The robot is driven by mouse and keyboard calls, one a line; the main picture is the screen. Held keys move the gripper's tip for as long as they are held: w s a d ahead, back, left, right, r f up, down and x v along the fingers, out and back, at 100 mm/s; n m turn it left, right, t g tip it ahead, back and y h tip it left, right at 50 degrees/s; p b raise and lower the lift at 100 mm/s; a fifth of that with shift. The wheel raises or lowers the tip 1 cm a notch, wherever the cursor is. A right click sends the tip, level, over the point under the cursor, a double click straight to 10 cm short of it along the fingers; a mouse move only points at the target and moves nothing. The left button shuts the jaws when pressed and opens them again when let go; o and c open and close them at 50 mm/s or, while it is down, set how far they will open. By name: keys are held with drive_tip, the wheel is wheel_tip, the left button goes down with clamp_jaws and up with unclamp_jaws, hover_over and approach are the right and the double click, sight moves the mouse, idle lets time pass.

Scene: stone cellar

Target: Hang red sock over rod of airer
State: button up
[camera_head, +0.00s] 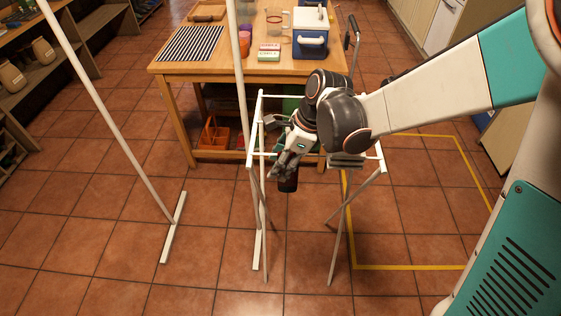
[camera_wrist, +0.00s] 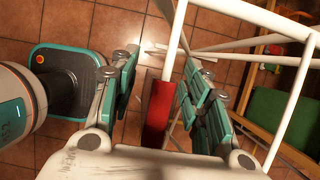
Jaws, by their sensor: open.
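The white airer (camera_head: 262,153) stands in front of the wooden table, and its rods also show in the wrist view (camera_wrist: 250,58). The red sock (camera_wrist: 158,112) shows in the wrist view as a narrow red strip between my open fingers, in line with a white rod. It looks draped on that rod, but my gripper's body hides its lower end. My gripper (camera_wrist: 160,68) is open, with one finger on each side of the rod and sock, and no finger is clearly pressed on the sock. In the head view my gripper (camera_head: 285,170) points down at the airer's left side.
The table (camera_head: 205,68) behind holds a striped mat (camera_head: 190,43), a blue cooler (camera_head: 311,36) and small boxes. Orange crates (camera_head: 216,133) sit below it. White poles rise at left. A yellow floor outline (camera_head: 410,267) lies at right. Front floor is clear.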

drive_tip(key=shift+r, duration=0.1)
drive_tip(key=v, duration=1.1)
drive_tip(key=shift+s+d+r, duration=0.1)
drive_tip(key=shift+r, duration=0.3)
drive_tip(key=s+d+r+n+t+h, duration=0.2)
drive_tip(key=s+d+n+t+h, duration=0.2)
drive_tip(key=s+d+n, duration=0.8)
drive_tip(key=shift+s+d+r+n+t+h, duration=0.35)
drive_tip(key=shift+d+n+t, duration=1.4)
drive_tip(key=shift+n, duration=1.45)
drive_tip(key=shift+d+f+g, duration=0.1)
drive_tip(key=shift+d+g, duration=0.2)
drive_tip(key=shift+g, duration=0.05)
